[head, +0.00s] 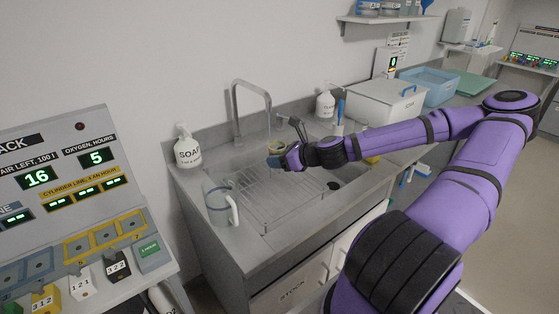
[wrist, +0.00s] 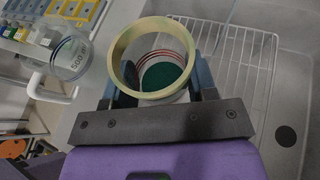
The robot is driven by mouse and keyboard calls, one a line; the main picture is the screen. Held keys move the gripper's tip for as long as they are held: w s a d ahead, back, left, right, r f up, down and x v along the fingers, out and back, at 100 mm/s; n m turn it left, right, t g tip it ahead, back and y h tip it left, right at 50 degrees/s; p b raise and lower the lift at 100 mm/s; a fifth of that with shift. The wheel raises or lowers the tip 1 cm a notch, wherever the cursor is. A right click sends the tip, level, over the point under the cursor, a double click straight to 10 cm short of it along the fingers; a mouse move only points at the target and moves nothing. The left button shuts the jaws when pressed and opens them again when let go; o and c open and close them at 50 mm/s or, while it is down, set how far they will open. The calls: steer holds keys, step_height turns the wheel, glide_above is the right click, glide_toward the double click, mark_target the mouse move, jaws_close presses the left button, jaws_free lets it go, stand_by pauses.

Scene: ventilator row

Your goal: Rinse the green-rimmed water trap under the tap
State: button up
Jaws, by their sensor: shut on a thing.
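My gripper (head: 279,157) is shut on the green-rimmed water trap (head: 275,146), holding it above the sink (head: 310,198). In the wrist view the trap's pale yellow-green rim (wrist: 117,52) faces the camera, between the fingers of my gripper (wrist: 155,92). Red rings and a dark green bottom show inside the trap. The curved grey tap (head: 253,84) stands at the back of the sink. In the head view its spout end is just above the trap; I cannot tell whether they line up in depth.
A clear jug (head: 217,205) stands left on the sink's edge; it also shows in the wrist view (wrist: 70,62). A soap bottle (head: 187,150) stands behind it. A wire rack (wrist: 250,75) lies beneath. Another pump bottle (head: 325,103), a white box (head: 383,103) and a blue tub (head: 428,88) stand along the counter.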

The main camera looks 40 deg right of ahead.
steer(key=w+d+f, duration=0.2)
steer(key=w+d, duration=0.3)
steer(key=w, duration=0.4)
steer(key=shift+w, duration=0.2)
stand_by(0.4)
stand_by(0.7)
steer(key=shift+s+d, duration=0.25)
steer(key=shift+d, duration=0.25)
steer(key=shift+a, duration=0.1)
steer(key=shift+w+a, duration=0.25)
steer(key=shift+a, duration=0.15)
steer(key=shift+s+f, duration=0.1)
steer(key=shift+s+a, duration=0.65)
steer(key=shift+s, duration=0.5)
steer(key=shift+s+a, duration=0.6)
steer(key=shift+s, duration=0.55)
steer(key=shift+s+a, duration=0.65)
steer(key=shift+s, duration=0.5)
